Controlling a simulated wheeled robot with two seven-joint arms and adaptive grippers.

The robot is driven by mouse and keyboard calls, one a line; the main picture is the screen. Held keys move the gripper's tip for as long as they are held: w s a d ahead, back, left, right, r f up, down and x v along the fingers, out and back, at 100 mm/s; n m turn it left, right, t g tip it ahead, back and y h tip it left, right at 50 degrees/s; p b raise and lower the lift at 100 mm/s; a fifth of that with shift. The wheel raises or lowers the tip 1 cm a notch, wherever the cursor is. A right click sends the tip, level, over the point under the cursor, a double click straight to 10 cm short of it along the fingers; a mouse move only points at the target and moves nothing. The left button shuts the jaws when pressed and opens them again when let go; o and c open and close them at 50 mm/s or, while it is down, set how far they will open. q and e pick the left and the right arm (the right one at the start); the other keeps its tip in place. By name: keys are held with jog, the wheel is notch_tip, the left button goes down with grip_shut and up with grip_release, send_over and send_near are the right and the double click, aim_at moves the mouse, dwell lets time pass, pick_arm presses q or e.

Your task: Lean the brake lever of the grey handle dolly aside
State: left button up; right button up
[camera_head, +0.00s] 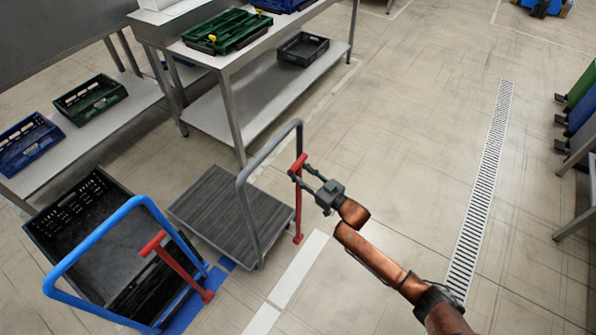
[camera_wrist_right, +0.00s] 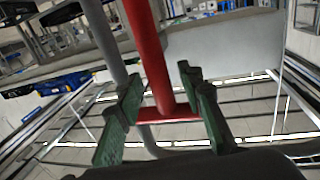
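The grey handle dolly has a dark ribbed deck (camera_head: 222,207) and a bent grey handle (camera_head: 244,200). Its red brake lever (camera_head: 298,205) stands nearly upright beside the handle, with a short crossbar on top. My right gripper (camera_head: 301,172) is at the top of this lever, reaching in from the right. In the right wrist view the red lever (camera_wrist_right: 150,60) and its crossbar lie between the two green fingers (camera_wrist_right: 160,88). The fingers are apart, one on each side; I cannot tell whether they touch the crossbar. My left gripper is not in view.
A blue handle dolly (camera_head: 62,268) with a black crate (camera_head: 38,222) and its own red lever (camera_head: 180,265) stands at the lower left. Steel tables with crates (camera_head: 238,100) stand behind. The floor right of the dolly is open, with a drain grate (camera_head: 485,180).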

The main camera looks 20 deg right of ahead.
jog(key=shift+w+a, duration=0.1)
jog(key=shift+w, duration=0.15)
jog(key=shift+c, duration=0.5)
grip_shut()
